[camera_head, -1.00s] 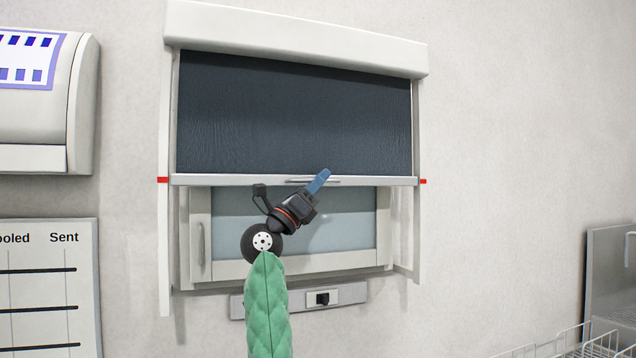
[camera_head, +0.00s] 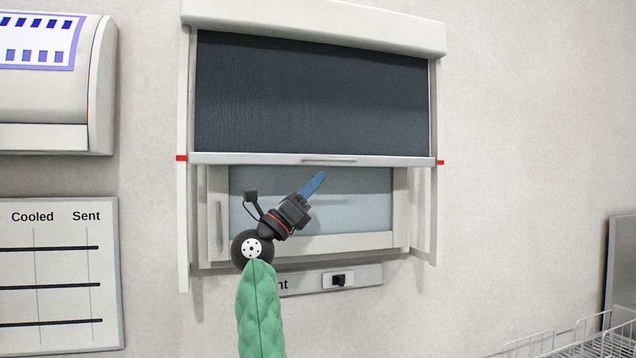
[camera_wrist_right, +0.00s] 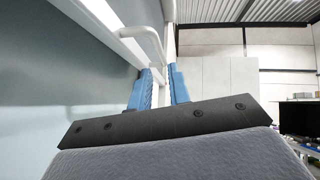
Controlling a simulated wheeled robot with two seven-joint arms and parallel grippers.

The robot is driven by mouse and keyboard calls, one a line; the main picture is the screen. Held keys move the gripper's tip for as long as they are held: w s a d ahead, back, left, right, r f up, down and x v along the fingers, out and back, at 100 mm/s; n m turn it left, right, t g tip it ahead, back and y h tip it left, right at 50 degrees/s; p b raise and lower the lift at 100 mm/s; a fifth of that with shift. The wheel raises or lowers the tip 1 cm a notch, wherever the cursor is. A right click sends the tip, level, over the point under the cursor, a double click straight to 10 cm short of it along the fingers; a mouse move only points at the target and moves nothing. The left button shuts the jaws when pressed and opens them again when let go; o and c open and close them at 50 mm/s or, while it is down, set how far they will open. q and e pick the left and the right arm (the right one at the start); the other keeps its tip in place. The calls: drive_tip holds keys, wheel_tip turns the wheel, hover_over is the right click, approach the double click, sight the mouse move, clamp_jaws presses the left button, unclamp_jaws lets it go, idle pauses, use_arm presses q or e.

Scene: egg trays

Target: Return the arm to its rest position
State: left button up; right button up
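My right arm with its green sleeve (camera_head: 260,312) reaches up from the bottom of the head view. My right gripper (camera_head: 316,181) has blue fingers that point up and right, in front of the glass panel and just below the shutter's bottom rail. In the right wrist view the two blue fingers (camera_wrist_right: 160,74) stand apart with nothing held between them. A pale handle (camera_wrist_right: 152,42) on a pale bar rises just beyond the fingertips there; I cannot tell how close it is. My left gripper is not in view.
The dark shutter (camera_head: 310,95) is partly lowered, its rail level with red marks (camera_head: 181,158). Below are a pale-framed glass panel (camera_head: 350,200) and a switch (camera_head: 339,280). A board (camera_head: 55,275) hangs left; a wire basket (camera_head: 575,343) stands lower right. The wall at right is clear.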

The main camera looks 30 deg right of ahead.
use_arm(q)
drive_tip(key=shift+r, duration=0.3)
